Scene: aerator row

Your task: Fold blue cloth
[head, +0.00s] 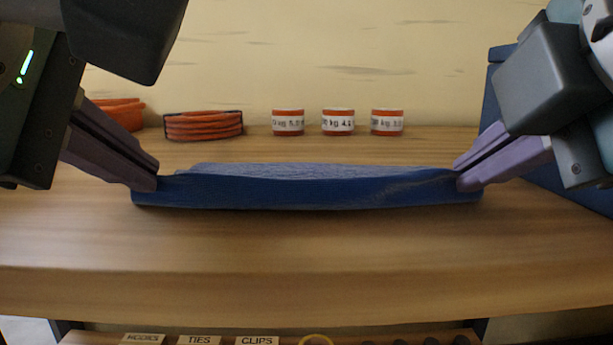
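The blue cloth (310,192) lies across the middle of the wooden table in the head view. A dark blue band forms its near side, and a paler blue part (280,171) shows behind it. My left gripper (149,180) has its fingers close together on the cloth's left end. My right gripper (464,177) has its fingers close together on the right end. Both appear shut on the cloth. The band looks slightly raised at the grippers. The cloth's underside and most of its far part are hidden.
Three orange-and-white labelled rolls (338,122) stand at the back of the table (300,250). Orange coils (203,126) lie back left. A blue box (575,170) stands at the right behind my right arm. The table in front of the cloth is clear; a labelled lower shelf (200,340) shows below.

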